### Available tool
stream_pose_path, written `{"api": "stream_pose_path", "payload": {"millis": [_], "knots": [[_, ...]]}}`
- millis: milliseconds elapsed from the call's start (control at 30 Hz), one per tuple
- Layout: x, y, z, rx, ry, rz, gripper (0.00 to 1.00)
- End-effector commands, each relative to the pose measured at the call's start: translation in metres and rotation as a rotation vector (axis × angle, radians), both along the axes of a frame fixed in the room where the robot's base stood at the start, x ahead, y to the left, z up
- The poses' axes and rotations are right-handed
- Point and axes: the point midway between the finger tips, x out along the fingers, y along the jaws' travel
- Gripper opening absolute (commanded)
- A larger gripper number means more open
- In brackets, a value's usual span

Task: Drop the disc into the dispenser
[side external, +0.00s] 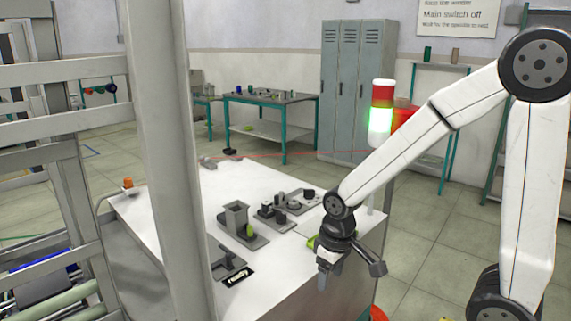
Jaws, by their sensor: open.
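A grey upright box-shaped hopper (236,216), which looks like the dispenser, stands on a dark base plate on the white work table (185,190). A small yellow-green part (249,231) sits beside it on the same plate. My gripper (323,284) points down at the table's right front, right of and nearer the camera than the hopper. It is open; I see nothing held in it. I cannot single out the disc; small dark round parts (281,217) sit on the fixture right of the hopper. A flat lime-green thing (312,241) is partly hidden behind my gripper.
A red-and-green light tower (381,110) stands behind my arm. A grey post (170,150) blocks part of the table's left. The table's far left is mostly clear.

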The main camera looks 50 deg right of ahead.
Motion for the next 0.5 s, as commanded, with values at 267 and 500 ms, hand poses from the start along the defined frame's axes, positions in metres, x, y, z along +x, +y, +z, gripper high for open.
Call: {"api": "stream_pose_path", "payload": {"millis": [267, 500], "knots": [[0.009, -0.027, 0.026, 0.022, 0.188, -0.035, 0.68], [0.032, -0.056, 0.057, 0.056, 0.311, -0.052, 0.68]]}}
